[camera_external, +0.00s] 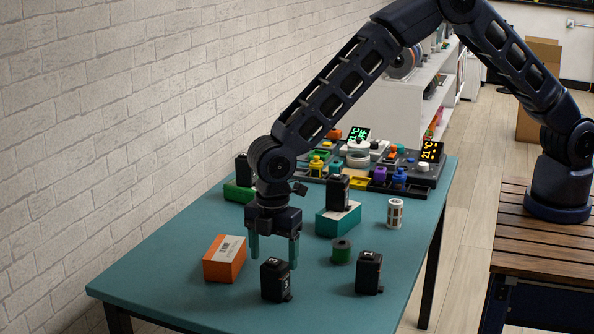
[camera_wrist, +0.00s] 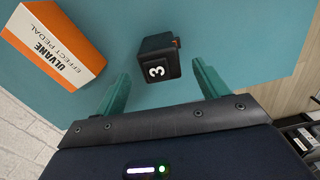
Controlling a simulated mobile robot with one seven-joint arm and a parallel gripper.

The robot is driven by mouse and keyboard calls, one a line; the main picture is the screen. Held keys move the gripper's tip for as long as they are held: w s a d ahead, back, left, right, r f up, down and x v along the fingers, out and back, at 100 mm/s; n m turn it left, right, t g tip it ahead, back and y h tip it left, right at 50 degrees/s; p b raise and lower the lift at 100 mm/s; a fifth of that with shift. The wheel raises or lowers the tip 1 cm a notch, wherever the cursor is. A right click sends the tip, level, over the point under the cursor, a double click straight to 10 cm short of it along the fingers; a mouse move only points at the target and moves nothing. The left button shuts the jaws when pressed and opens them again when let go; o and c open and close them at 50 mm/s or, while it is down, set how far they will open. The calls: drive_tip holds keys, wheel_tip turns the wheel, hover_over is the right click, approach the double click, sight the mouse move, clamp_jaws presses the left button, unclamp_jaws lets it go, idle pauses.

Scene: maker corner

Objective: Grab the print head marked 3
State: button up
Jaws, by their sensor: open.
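The print head marked 3 (camera_wrist: 158,64) is a small black block with a white "3" on its top, in the upper middle of the wrist view. It appears to be the black print head (camera_external: 275,281) near the table's front in the external view, where its mark is hard to read. My gripper (camera_external: 274,262) is open and empty, pointing down just behind and above this print head. In the wrist view my gripper (camera_wrist: 161,70) has its green fingers to either side of the print head's near end, with no contact visible.
Another black print head (camera_external: 369,272) stands to the right, near a green spool (camera_external: 341,251). An orange box (camera_external: 225,258) lies left of my gripper. A teal box (camera_external: 338,221) bears a print head (camera_external: 338,193); another print head (camera_external: 243,170) is by a green box (camera_external: 238,192).

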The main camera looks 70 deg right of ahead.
sight(274, 264)
drive_tip(key=shift+d+f, duration=0.1)
drive_tip(key=shift+f, duration=2.6)
drive_tip(key=c, duration=1.2)
drive_tip(key=shift+r, duration=0.1)
